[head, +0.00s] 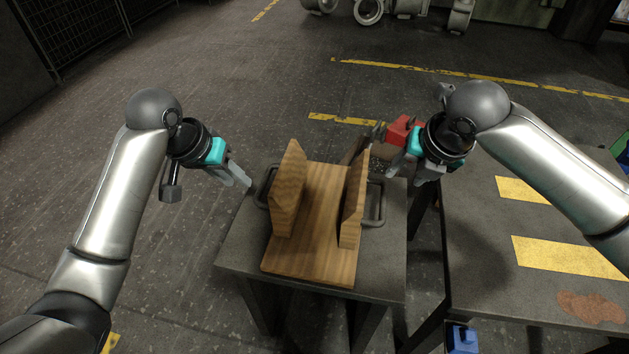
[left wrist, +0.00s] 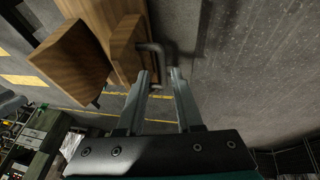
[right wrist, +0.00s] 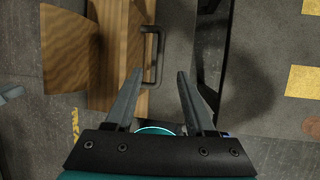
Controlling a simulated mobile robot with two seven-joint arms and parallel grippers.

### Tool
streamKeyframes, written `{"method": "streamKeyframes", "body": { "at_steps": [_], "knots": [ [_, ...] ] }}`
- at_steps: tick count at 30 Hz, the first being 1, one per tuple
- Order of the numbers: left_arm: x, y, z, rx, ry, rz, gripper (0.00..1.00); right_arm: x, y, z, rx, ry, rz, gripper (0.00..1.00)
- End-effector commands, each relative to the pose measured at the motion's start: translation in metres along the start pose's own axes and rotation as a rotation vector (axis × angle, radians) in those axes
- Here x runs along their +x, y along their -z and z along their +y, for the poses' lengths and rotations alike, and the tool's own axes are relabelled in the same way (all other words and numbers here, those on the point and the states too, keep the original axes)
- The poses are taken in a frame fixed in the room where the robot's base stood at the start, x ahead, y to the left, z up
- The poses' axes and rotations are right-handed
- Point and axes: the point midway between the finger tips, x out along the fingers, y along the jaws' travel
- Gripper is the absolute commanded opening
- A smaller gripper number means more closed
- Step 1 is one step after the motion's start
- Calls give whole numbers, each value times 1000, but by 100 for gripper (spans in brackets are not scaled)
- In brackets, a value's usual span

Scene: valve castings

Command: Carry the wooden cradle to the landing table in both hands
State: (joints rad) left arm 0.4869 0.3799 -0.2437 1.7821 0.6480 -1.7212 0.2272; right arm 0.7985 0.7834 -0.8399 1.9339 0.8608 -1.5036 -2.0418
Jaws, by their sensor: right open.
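The wooden cradle (head: 315,255), a flat board with two upright side pieces, rests on a small dark grey table (head: 240,250). It has a dark bar handle on each side: a left handle (head: 264,187) and a right handle (head: 377,203). My left gripper (head: 242,180) is open just outside the left handle; in the left wrist view this handle (left wrist: 156,48) lies at the fingertips. My right gripper (head: 405,172) is open above and beside the right handle; in the right wrist view this handle (right wrist: 153,55) lies just beyond the fingertips. Neither gripper holds anything.
A larger grey table (head: 480,240) with yellow stripes and a rusty patch stands at the right, past a narrow gap. A red object (head: 403,131) shows behind my right gripper. A blue object (head: 462,338) is at the bottom. Floor left of the small table is clear.

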Motion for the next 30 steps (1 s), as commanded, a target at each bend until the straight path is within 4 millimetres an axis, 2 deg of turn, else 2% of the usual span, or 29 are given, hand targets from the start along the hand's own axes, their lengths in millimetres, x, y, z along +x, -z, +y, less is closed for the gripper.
{"method": "streamKeyframes", "body": {
  "at_steps": [11,16,20,30],
  "knots": [
    [-1,2,-1,-2,-1,0,35,-2,-3,-2,-20,4,-2,55],
    [6,2,0,-3,-3,-1,35,5,-3,-2,-18,4,0,55],
    [23,2,0,-3,-3,-4,35,22,-2,-2,-19,4,2,55],
    [83,2,0,-4,-3,-3,35,82,-2,-2,-16,5,1,55]
  ]
}}
